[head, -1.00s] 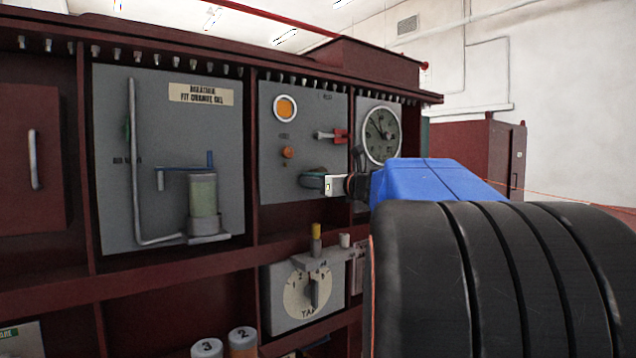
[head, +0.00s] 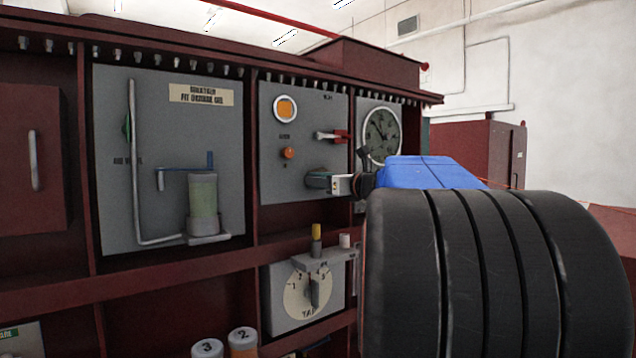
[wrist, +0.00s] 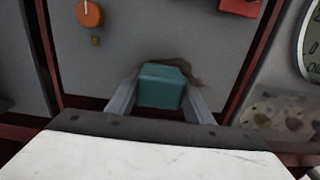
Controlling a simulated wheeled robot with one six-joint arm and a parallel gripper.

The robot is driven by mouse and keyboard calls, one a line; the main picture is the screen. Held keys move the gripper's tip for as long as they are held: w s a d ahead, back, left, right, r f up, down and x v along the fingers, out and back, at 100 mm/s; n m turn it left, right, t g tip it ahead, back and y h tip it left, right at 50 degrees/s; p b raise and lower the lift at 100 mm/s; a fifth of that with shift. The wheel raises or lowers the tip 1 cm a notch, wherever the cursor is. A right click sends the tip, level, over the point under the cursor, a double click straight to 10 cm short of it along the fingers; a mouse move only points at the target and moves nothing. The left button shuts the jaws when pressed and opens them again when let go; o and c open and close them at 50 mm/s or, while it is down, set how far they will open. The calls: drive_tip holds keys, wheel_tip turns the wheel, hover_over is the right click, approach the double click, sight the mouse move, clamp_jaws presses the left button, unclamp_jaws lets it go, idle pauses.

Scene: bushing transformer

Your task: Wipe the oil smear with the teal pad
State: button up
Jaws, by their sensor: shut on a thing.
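My gripper (wrist: 160,105) is shut on the teal pad (wrist: 160,86), with one finger on each side of it in the wrist view. In the head view the pad (head: 318,180) is at the lower right of the middle grey panel, and it looks to be at or very near the panel face. The brown oil smear (wrist: 184,68) shows on the panel just above and to the right of the pad in the wrist view. The pad hides part of the smear. In the head view the smear cannot be made out.
An orange knob (head: 288,153) and a red-handled switch (head: 335,136) sit above the pad on the same panel. A round gauge (head: 382,135) is to the right. A dark red shelf beam (head: 200,262) runs below, with a tap dial (head: 308,292) under it.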

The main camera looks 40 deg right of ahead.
drive_tip(key=d, duration=0.8)
drive_tip(key=shift+d, duration=0.4)
idle(0.5)
drive_tip(key=shift+s, duration=0.1)
drive_tip(key=shift+c, duration=0.4)
drive_tip(key=shift+w+a, duration=0.15)
drive_tip(key=shift+a, duration=2.7)
drive_tip(key=shift+w+a, duration=0.15)
drive_tip(key=shift+a, duration=2.7)
drive_tip(key=shift+s+r, duration=0.1)
drive_tip(key=shift+r, duration=0.3)
drive_tip(key=shift+d, duration=5.75)
drive_tip(key=shift+a, duration=3.95)
